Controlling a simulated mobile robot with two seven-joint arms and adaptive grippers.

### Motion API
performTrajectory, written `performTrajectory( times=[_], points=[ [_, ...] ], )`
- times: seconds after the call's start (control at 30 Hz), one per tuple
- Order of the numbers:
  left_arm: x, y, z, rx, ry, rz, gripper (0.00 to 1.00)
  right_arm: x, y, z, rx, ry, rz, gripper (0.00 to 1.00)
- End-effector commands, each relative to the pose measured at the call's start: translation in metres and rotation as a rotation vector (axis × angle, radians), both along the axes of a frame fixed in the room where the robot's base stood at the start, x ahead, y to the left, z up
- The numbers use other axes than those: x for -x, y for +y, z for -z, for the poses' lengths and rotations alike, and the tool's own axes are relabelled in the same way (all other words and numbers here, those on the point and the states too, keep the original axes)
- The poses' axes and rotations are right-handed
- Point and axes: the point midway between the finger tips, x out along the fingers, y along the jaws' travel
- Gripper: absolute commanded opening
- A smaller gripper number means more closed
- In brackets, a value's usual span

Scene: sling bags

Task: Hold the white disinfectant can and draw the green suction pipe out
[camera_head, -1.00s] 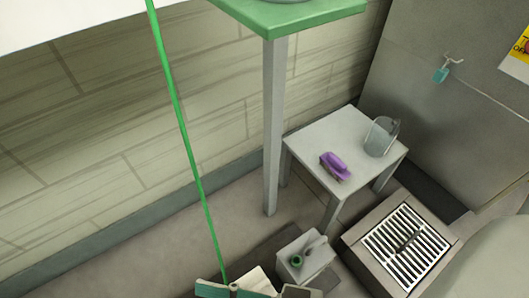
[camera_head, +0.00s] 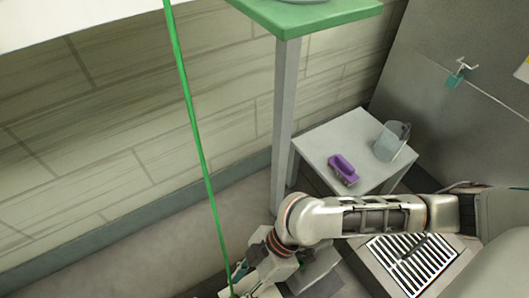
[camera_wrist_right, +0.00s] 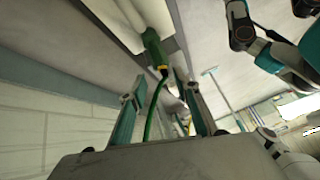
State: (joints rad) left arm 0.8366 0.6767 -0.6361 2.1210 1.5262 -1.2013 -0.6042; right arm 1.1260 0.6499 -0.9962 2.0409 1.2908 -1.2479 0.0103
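The green suction pipe (camera_head: 192,115) runs as a thin straight line from the top edge down to the bottom of the head view. A green piece with a yellow ring (camera_wrist_right: 155,52) and a curved green tube (camera_wrist_right: 153,108) show in the right wrist view. My right gripper (camera_wrist_right: 160,88) is open, its two teal fingers spread either side of the tube, with no clear grip on it. In the head view my right arm crosses from the right, with its hand at the pipe's lower end. I cannot clearly make out the white can. My left gripper cannot be made out.
A small white table (camera_head: 330,140) holds a purple brush (camera_head: 343,169) and a clear jug (camera_head: 391,142). A green-topped table (camera_head: 305,15) stands behind on a grey leg. A floor drain grate (camera_head: 412,262) lies partly under my arm. A tiled wall is at the left.

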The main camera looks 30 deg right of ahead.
Motion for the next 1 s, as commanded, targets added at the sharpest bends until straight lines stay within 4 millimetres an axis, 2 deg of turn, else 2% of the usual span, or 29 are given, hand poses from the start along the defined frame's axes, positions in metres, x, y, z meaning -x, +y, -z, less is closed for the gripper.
performTrajectory(
  times=[0.03,0.13,0.2,0.33,0.47,0.8,1.0],
  points=[
    [0.000,0.000,0.000,0.000,0.000,0.000,0.28,-0.004,-0.018,0.007,0.058,-0.002,-0.054,0.32],
    [0.000,0.000,0.000,0.000,0.000,0.000,0.28,-0.005,-0.046,0.016,0.142,0.010,-0.146,0.32],
    [0.000,0.000,0.000,0.000,0.000,0.000,0.28,-0.006,-0.061,0.020,0.182,0.019,-0.193,0.32],
    [0.000,0.000,0.000,0.000,0.000,0.000,0.28,-0.006,-0.077,0.023,0.226,0.029,-0.244,0.32],
    [0.000,0.000,0.000,0.000,0.000,0.000,0.28,-0.003,-0.079,0.031,0.235,0.034,-0.260,0.32],
    [0.000,0.000,0.000,0.000,0.000,0.000,0.28,0.006,-0.059,0.073,0.233,0.035,-0.259,0.32],
    [0.000,0.000,0.000,0.000,0.000,0.000,0.28,0.008,-0.052,0.090,0.234,0.032,-0.257,0.32]
  ],
)
